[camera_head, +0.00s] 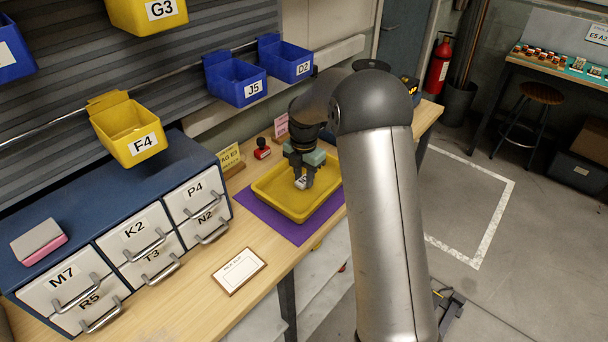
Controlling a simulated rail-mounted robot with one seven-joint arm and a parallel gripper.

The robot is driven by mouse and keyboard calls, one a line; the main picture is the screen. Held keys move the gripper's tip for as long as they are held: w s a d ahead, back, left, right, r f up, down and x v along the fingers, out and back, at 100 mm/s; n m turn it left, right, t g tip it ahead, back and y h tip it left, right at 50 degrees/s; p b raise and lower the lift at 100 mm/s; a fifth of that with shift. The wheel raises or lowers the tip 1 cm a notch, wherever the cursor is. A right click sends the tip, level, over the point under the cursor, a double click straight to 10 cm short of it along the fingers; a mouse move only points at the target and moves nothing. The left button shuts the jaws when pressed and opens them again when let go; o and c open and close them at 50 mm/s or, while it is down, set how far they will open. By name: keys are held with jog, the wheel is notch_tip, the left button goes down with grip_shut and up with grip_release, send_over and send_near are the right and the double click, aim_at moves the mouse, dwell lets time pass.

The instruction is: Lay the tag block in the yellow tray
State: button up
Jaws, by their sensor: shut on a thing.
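The yellow tray (270,195) lies on a purple mat (262,222) on the wooden bench. My gripper (303,183) points down inside the tray's outline, near its middle. It is shut on a small white block with dark marks, the tag block (300,184). The block is at or just above the tray floor; I cannot tell whether it touches. My arm hides part of the tray's right side.
A blue cabinet with white drawers (141,240) stands left of the tray. A red stamp (262,148) and a yellow sign (229,157) stand behind it. A framed card (239,271) lies in front. Blue bins (235,80) and a yellow bin (129,130) hang on the wall.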

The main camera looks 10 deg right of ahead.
aim_at(304, 180)
jog(key=shift+f, duration=0.15)
jog(key=shift+f, duration=0.15)
jog(key=o, duration=1)
jog(key=shift+o, duration=0.2)
notch_tip(304, 180, up, 12)
jog(key=b, duration=0.1)
jog(key=s+r+m, duration=0.3)
jog(key=s+m, duration=0.9)
jog(key=s, duration=0.4)
jog(key=s+f+m, duration=0.3)
jog(key=s+m, duration=0.4)
jog(key=s, duration=0.2)
jog(key=s+f+m, duration=0.3)
jog(key=s+m, duration=0.3)
jog(key=s, duration=0.4)
jog(key=shift+s+a+m+t, duration=0.2)
jog(key=shift+m+t, duration=0.1)
jog(key=shift+m, duration=0.1)
